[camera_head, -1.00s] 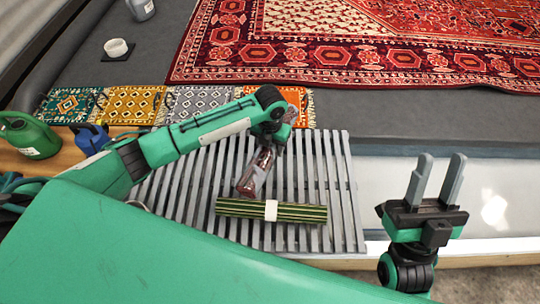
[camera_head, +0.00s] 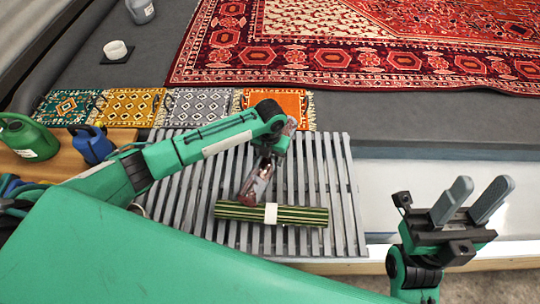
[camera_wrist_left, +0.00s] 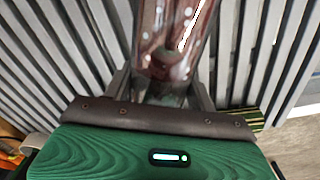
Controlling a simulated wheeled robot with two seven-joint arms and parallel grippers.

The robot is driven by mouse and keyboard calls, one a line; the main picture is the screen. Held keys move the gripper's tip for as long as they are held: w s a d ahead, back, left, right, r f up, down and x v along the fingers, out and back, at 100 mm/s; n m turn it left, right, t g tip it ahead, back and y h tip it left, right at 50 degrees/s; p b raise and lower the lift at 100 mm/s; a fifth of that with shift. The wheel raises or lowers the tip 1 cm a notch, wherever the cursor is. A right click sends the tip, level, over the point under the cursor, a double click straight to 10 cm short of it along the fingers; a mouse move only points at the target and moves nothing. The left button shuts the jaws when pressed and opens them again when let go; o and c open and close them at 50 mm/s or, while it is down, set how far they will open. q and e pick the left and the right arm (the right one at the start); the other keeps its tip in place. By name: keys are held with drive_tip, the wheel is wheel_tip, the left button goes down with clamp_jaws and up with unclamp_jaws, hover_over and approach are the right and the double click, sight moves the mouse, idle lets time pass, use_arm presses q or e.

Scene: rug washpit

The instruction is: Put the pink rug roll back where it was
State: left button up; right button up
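A dark pinkish-red roll (camera_head: 256,186), which I take as the pink rug roll, is in my left gripper (camera_head: 268,158). It is steeply tilted over the grey slatted rack, beside the striped roll. The gripper hides its middle. In the left wrist view the roll (camera_wrist_left: 172,45) lies between the two fingers, which look shut on it. I cannot tell whether its lower end touches the slats. A green-and-yellow striped roll (camera_head: 300,215) with a white band lies across the slatted rack (camera_head: 335,180). My right gripper (camera_head: 465,203) is open and empty, right of the rack.
Several small rugs, including an orange one (camera_head: 292,100), lie along the rack's far edge. A large red rug (camera_head: 300,60) is behind. A green can (camera_head: 28,138) and a blue bottle (camera_head: 92,145) stand at left. The rack's right part is clear.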

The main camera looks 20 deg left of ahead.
use_arm(q)
drive_tip(key=o, duration=0.3)
drive_tip(key=shift+r, duration=0.15)
